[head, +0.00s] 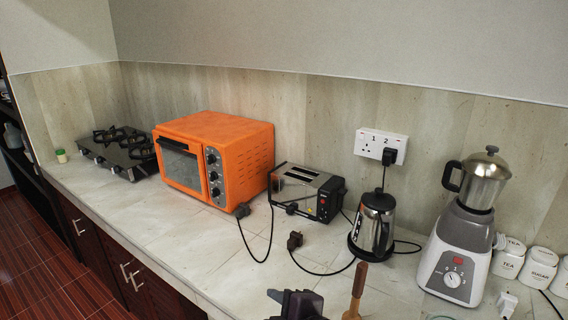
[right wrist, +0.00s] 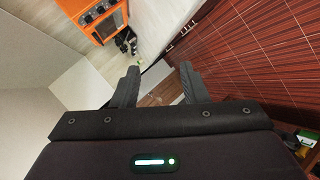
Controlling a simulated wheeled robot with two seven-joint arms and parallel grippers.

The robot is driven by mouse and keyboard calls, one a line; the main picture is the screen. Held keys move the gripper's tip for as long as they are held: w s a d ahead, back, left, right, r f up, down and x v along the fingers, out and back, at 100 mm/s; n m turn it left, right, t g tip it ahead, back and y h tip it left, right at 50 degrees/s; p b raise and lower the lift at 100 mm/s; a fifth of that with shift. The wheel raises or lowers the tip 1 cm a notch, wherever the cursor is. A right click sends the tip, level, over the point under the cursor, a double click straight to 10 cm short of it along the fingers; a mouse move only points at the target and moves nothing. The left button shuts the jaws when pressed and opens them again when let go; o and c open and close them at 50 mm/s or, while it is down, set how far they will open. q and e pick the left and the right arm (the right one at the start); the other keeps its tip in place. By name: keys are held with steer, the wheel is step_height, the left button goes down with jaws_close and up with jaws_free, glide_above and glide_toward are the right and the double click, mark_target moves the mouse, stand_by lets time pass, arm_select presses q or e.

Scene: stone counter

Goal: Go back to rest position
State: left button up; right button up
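My right gripper (right wrist: 158,68) shows in the right wrist view with its two dark fingers apart and nothing seen held between them. A dark shape (head: 297,304) at the bottom edge of the head view looks like part of a gripper, cut off by the frame; I cannot tell which arm it belongs to. No arm comes in from the left in the head view, and I cannot make out my left gripper.
The counter holds a gas hob (head: 117,152), orange oven (head: 215,155), toaster (head: 307,192), kettle (head: 374,226), blender (head: 463,240) and white canisters (head: 509,258). A loose plug (head: 295,240) lies before the toaster. A wooden handle (head: 357,290) stands at the bottom edge. The front-left counter is clear.

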steer(key=s+d+f+m+g+h, duration=0.3)
steer(key=s+d+f+m, duration=0.5)
steer(key=d, duration=0.3)
steer(key=s+d+f+m+g+h, duration=0.4)
steer(key=s+d+f+m, duration=0.2)
steer(key=d+f+m, duration=0.3)
step_height(320, 180, down, 31)
steer(key=s+d+g+b, duration=0.1)
steer(key=s+b, duration=0.1)
steer(key=b, duration=0.1)
steer(key=s+d+f, duration=0.1)
steer(key=s+f, duration=0.8)
steer(key=s+d+f+g+b, duration=0.1)
steer(key=s+d+f, duration=0.1)
steer(key=s+f, duration=0.8)
steer(key=shift+d+f, duration=0.25)
steer(key=shift+f, duration=0.05)
